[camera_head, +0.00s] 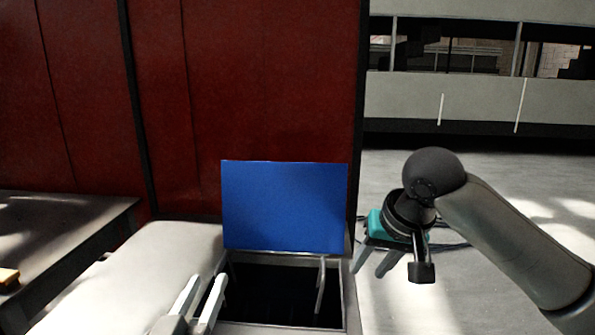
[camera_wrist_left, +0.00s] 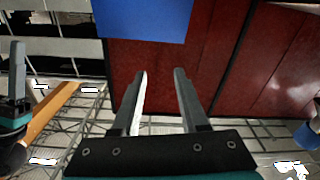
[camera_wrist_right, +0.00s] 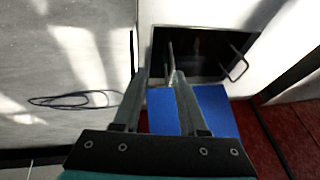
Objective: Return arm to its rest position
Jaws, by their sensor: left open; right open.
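My left gripper (camera_head: 203,284) is at the bottom of the head view, in front of the open compartment (camera_head: 262,290). In the left wrist view its two fingers (camera_wrist_left: 160,72) are apart with nothing between them. My right gripper (camera_head: 373,264) hangs over the floor to the right of the compartment, below my bent right arm (camera_head: 510,235). In the right wrist view its fingers (camera_wrist_right: 160,62) are apart and empty. A blue panel (camera_head: 284,207) stands raised behind the dark opening, and thin metal struts (camera_head: 321,285) show beneath it. It also shows in both wrist views (camera_wrist_left: 145,18) (camera_wrist_right: 190,105).
A pale rounded surface (camera_head: 130,275) lies left of the compartment. A red wall (camera_head: 265,80) stands behind. A dark cable loop (camera_wrist_right: 75,100) lies on the open grey floor at right.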

